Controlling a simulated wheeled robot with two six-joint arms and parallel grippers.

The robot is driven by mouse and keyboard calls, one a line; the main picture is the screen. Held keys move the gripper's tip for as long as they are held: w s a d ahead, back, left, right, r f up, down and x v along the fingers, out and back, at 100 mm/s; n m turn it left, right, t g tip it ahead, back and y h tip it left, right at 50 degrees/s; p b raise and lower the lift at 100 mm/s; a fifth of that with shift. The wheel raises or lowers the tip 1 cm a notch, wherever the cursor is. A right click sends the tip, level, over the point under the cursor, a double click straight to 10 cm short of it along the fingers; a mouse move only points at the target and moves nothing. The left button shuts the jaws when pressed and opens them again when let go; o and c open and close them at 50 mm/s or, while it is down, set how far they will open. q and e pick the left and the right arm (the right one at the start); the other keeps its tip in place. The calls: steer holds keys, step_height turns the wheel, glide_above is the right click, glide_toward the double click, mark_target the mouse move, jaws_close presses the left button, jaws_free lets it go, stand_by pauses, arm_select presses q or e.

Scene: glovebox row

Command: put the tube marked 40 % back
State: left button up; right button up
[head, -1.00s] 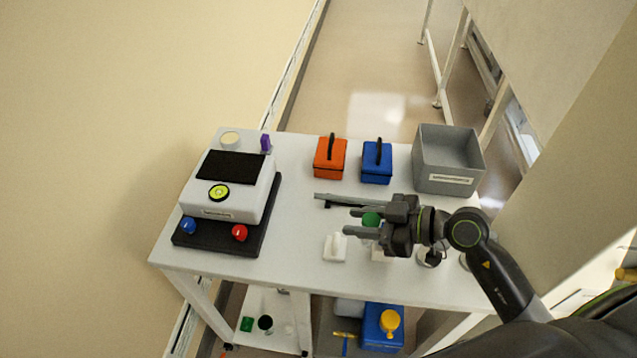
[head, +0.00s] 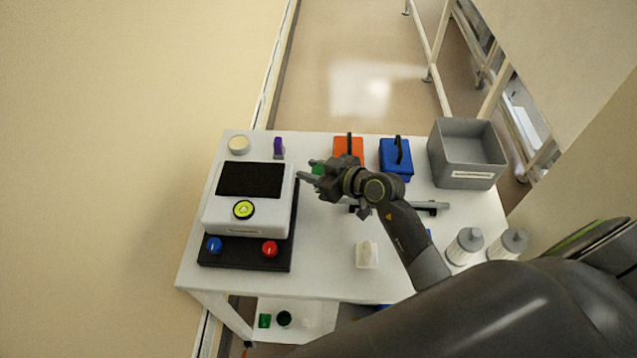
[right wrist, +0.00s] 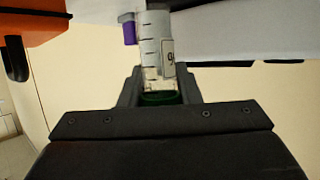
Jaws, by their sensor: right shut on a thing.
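My right gripper (head: 309,171) is over the table, just right of the white machine (head: 222,212). It is shut on a tube with a green cap (head: 318,169). In the right wrist view the tube (right wrist: 152,45) is pale with graduation lines, and its green cap (right wrist: 160,98) sits between the fingers. A label on its side is partly cut off; its first character looks like a 9, and I cannot read the rest. The tube's lower end is out of clear view. A small white block (head: 367,256) stands on the table. My left gripper is not in view.
Orange (head: 348,148) and blue (head: 396,160) boxes with handles stand at the back, near a grey bin (head: 466,155). A purple piece (head: 279,148) and round pale disc (head: 239,145) are behind the machine.

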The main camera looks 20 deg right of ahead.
steer(key=shift+w+a+f+b, duration=0.1)
steer(key=shift+f+b, duration=0.1)
steer(key=shift+f, duration=0.95)
steer(key=shift+w+f+b, duration=0.1)
steer(key=shift+f+b, duration=0.05)
steer(key=shift+f, duration=1)
steer(key=shift+f, duration=0.15)
steer(key=o, duration=0.7)
steer(key=shift+o, duration=0.2)
